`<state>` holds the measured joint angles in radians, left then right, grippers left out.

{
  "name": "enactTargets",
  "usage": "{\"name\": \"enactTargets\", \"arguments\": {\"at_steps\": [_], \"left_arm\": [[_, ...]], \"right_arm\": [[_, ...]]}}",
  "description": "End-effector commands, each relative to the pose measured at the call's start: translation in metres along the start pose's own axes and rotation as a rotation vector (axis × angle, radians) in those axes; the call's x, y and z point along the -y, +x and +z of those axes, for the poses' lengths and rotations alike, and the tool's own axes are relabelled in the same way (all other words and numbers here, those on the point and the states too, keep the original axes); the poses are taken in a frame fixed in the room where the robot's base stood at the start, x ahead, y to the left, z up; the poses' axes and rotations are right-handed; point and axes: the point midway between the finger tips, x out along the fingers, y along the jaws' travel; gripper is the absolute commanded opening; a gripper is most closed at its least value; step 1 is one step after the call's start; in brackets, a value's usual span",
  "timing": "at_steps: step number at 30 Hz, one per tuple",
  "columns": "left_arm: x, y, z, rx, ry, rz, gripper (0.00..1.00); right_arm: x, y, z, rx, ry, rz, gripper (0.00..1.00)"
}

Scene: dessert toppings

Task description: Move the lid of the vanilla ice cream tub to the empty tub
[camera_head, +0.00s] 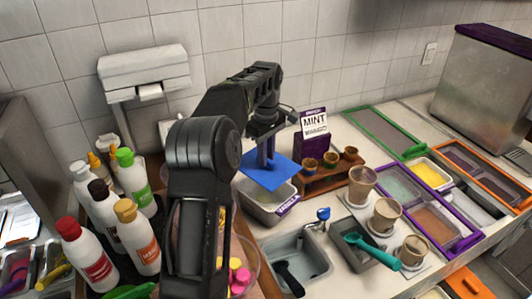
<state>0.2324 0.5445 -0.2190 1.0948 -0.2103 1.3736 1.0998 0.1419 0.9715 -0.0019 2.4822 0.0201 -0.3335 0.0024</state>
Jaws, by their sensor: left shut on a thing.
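My left gripper (266,136) points down and is shut on the upright handle of a flat blue lid (262,176). The lid is at or just above a metal tub (259,213) with a purple label, turned at an angle to its rim. I cannot tell whether they touch, and the lid hides most of the tub's inside. My right gripper is not in view.
A wooden cone holder (325,183) and a mint/mango sign (315,125) stand right of the lid. Several sauce bottles (140,236) stand at the left. A sink (296,258), a teal scoop (372,251) and brown cups (386,216) are in front at the right.

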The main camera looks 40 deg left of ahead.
Motion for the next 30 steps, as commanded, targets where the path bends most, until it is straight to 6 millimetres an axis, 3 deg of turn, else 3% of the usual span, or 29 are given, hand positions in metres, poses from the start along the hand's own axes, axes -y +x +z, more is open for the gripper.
{"name": "enactTargets", "arguments": {"at_steps": [22,30], "left_arm": [[0.001,0.062,0.0,0.001,-0.001,0.0,0.0],[0.0,0.084,0.0,0.0,0.0,0.0,0.0]], "right_arm": [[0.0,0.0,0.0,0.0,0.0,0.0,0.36],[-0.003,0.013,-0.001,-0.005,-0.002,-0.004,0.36]]}}
